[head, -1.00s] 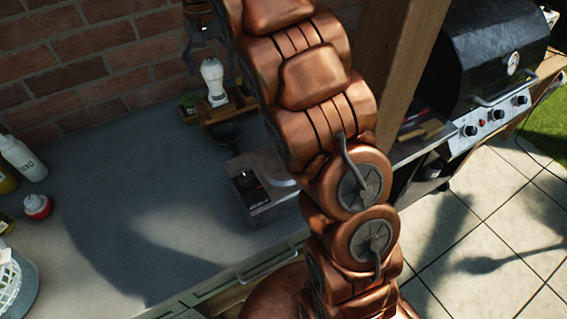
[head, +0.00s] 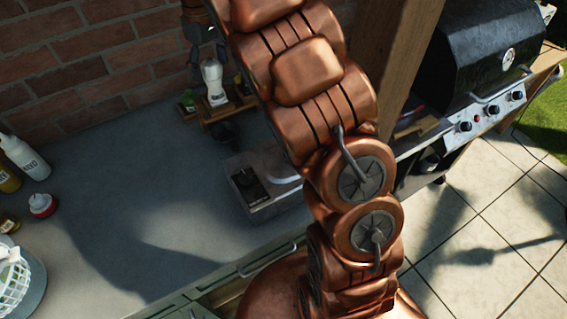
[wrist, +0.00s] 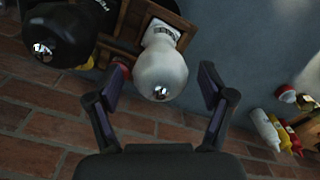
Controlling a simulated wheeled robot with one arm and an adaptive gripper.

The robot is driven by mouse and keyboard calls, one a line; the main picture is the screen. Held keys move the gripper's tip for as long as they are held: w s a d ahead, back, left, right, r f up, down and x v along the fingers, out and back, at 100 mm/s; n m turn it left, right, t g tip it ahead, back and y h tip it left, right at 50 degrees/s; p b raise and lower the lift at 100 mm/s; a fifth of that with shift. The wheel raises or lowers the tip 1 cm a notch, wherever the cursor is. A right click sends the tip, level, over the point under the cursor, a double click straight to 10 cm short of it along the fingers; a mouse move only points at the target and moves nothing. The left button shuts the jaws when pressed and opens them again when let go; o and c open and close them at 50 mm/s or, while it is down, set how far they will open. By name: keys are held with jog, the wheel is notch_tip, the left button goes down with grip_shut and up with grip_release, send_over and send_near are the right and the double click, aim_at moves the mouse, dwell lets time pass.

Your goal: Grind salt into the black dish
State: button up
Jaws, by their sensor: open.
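The white grinder (head: 213,85) stands upright in a wooden rack near the brick wall. In the wrist view, its rounded white body (wrist: 162,68) with a shiny metal tip lies between my two fingertips in the picture. My gripper (head: 207,60) is open at the grinder's top, with a gap on each side and no clear contact. It also shows in the wrist view (wrist: 161,82).
A black grinder (wrist: 60,35) stands beside the white one in the wooden rack (head: 219,113). Bottles (head: 25,158) stand at the left. The middle counter is clear.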

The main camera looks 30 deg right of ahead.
aim_at(209, 61)
jog(key=shift+r+n+p, duration=0.2)
jog(key=shift+n+p, duration=0.65)
jog(key=shift+n, duration=0.35)
jog(key=n+p, duration=0.3)
jog(key=shift+p, duration=0.3)
jog(key=shift+w+b, duration=0.1)
jog(key=shift+b, duration=0.3)
jog(key=shift+r+b, duration=1.35)
jog(key=shift+r, duration=2.35)
jog(key=s+f+m+b, duration=0.2)
jog(key=s+f+m, duration=0.3)
jog(key=s, duration=1.1)
jog(key=s+d+f+m+g+b, duration=0.1)
jog(key=s+f+m+b, duration=0.2)
jog(key=s, duration=1.3)
jog(key=shift+d+f+m, duration=0.25)
jog(key=shift+f+m, duration=0.85)
jog(key=shift+f, duration=1.4)
